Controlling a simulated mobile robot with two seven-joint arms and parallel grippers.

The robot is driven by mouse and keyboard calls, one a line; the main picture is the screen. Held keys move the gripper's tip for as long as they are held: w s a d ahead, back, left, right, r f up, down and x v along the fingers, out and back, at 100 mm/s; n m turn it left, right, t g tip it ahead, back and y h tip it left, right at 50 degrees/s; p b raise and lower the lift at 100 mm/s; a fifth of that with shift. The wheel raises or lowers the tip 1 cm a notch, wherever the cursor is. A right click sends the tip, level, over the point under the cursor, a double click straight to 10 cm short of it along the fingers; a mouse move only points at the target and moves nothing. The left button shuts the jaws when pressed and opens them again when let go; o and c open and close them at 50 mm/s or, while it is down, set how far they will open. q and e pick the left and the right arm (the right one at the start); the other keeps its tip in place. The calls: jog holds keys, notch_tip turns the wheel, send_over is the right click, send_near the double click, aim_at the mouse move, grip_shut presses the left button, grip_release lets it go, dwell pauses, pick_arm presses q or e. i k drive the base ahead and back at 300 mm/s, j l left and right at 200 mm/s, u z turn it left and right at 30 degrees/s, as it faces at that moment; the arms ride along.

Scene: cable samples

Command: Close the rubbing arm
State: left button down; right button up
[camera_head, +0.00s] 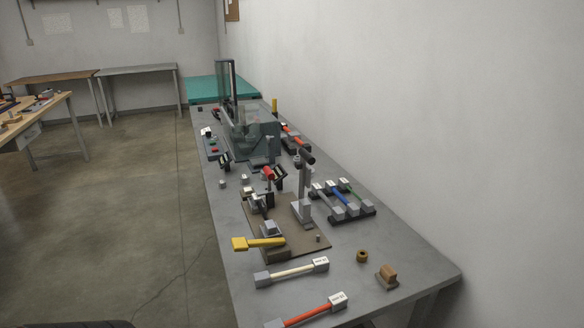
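A test device stands on a brown base plate (315,243) on the long grey bench. It has a grey upright post (304,180) and a raised part with a red end (269,173), which may be the rubbing arm; at this size I cannot tell its exact angle. A yellow cable sample (262,242) lies at the plate's front, its yellow block over the left edge. Whether it is clamped is unclear.
A white cable sample (292,271) and a red one (308,313) lie in front. A rack (343,211) holds several samples at right. A brass ring (362,256) and brown block (387,275) sit near the right edge. A glass-walled apparatus (250,135) stands behind. A wall runs along the right.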

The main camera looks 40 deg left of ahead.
aim_at(305, 170)
jog(key=i+l+u, duration=0.1)
jog(key=u, duration=0.3)
jog(key=i+l+u, duration=0.2)
jog(key=u, duration=0.2)
jog(key=i+l+u, duration=0.1)
jog(key=u, duration=0.3)
jog(key=i+l+u, duration=0.25)
jog(key=l+u, duration=0.65)
jog(key=l, duration=0.3)
